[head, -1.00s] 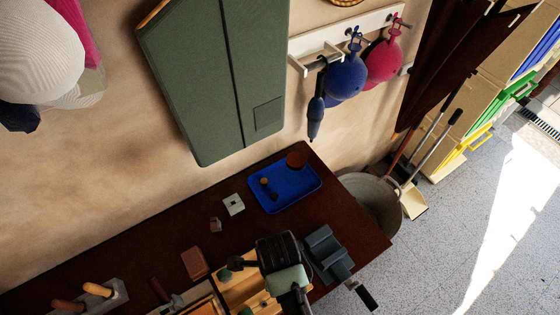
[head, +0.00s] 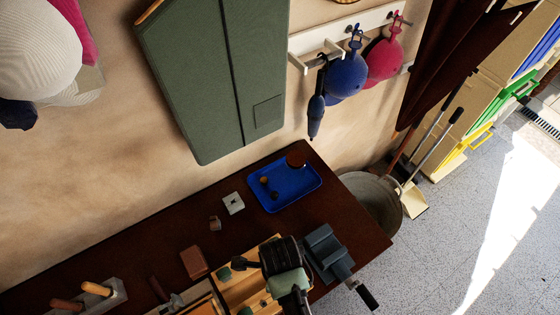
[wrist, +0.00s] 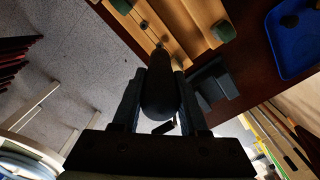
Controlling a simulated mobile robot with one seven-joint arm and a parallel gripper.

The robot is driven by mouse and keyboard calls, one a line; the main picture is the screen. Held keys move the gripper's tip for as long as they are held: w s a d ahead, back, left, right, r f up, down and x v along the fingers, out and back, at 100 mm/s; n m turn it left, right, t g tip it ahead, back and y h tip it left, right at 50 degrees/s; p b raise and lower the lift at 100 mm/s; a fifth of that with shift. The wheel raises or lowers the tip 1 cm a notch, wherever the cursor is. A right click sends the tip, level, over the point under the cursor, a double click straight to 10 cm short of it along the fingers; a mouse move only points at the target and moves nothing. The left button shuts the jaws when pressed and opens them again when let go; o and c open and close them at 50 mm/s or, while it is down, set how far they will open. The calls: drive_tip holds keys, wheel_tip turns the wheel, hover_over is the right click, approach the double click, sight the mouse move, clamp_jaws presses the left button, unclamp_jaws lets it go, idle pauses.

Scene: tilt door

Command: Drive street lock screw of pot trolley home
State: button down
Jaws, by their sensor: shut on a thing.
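My gripper (wrist: 160,84) is shut on a dark, rounded handle (wrist: 160,98), apparently a screwdriver, in the wrist view. The handle points away from me toward the light wooden pot trolley (wrist: 185,22). The trolley has green round parts (wrist: 223,31) and small dark screw-like spots (wrist: 144,23) along one slat. The tool's tip and its contact with a screw are too dark to tell. In the head view the trolley (head: 262,290) lies on the bench, partly behind my dark arm. The fingers are hidden there.
A blue-grey vise (head: 325,248) stands at the bench edge right of the trolley. A blue tray (head: 285,203) with small items, a pale plate (head: 233,203) and a brown block (head: 194,262) lie on the dark bench (head: 130,243).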

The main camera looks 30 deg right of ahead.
drive_tip(key=shift+f+b, duration=0.9)
drive_tip(key=shift+f, duration=1)
drive_tip(key=shift+f+p, duration=0.3)
drive_tip(key=shift+p, duration=0.3)
idle(0.7)
drive_tip(key=shift+f+b, duration=0.3)
drive_tip(key=shift+f, duration=0.15)
idle(0.5)
drive_tip(key=shift+f+p, duration=0.4)
drive_tip(key=shift+p, duration=0.8)
idle(1.4)
wheel_tip(320, 180, up, 5)
drive_tip(key=p, duration=0.4)
drive_tip(key=shift+r, duration=1)
